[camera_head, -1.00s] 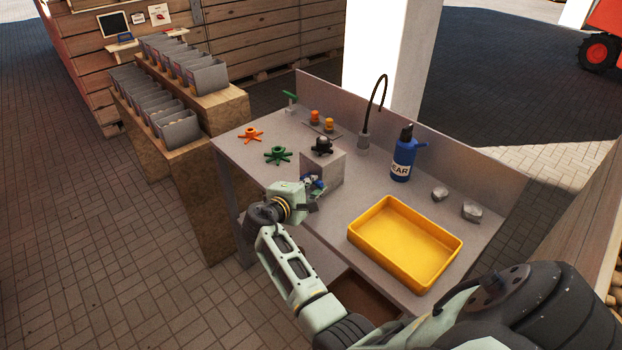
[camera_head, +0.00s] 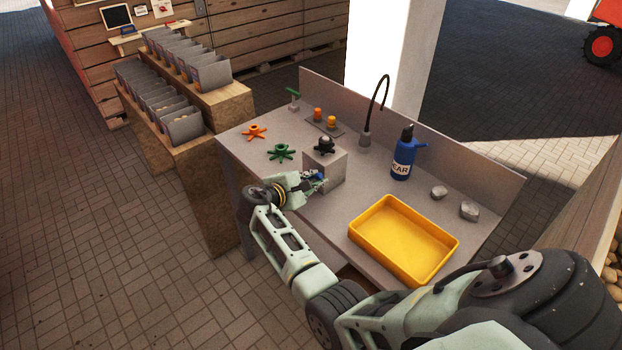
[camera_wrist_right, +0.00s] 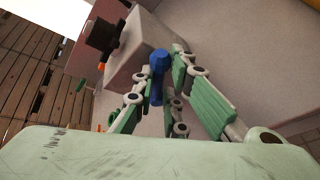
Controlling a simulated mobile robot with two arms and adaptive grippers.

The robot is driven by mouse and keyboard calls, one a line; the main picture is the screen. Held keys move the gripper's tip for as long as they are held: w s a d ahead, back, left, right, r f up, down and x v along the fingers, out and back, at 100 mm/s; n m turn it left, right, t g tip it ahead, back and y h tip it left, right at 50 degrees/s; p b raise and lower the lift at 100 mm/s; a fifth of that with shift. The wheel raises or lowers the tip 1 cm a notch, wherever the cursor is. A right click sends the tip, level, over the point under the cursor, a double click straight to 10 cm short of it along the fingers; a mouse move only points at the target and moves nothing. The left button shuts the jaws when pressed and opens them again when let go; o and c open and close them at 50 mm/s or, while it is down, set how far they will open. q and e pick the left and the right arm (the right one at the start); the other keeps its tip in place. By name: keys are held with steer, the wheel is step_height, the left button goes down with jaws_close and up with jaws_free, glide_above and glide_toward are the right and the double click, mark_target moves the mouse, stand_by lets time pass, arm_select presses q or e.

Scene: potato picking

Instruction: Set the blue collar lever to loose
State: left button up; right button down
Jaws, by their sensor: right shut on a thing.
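The blue collar lever (camera_wrist_right: 158,65) stands out from the front of a grey block (camera_head: 328,168) on the bench. In the right wrist view its rounded blue end shows between the green fingers. My right gripper (camera_head: 316,182) is at the block's front face, shut on the lever. It also shows in the wrist view (camera_wrist_right: 160,95). In the head view the fingers hide most of the lever, so its exact angle is hard to tell. A black knob (camera_head: 324,144) sits on top of the block. My left gripper is not in view.
A yellow tray (camera_head: 376,262) lies on the bench right of the block. A blue bottle (camera_head: 402,160) and two grey lumps (camera_head: 468,211) stand behind it. Green (camera_head: 281,152) and orange (camera_head: 254,132) star handles lie left of the block. A thin black hose (camera_head: 373,105) rises at the back.

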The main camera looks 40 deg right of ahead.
steer(key=c, duration=1.8)
jaws_free()
steer(key=shift+d, duration=0.2)
steer(key=shift+c, duration=0.2)
steer(key=shift+s+a+r, duration=0.15)
steer(key=shift+a, duration=0.45)
steer(key=v, duration=0.6)
steer(key=shift+s+a+r, duration=0.1)
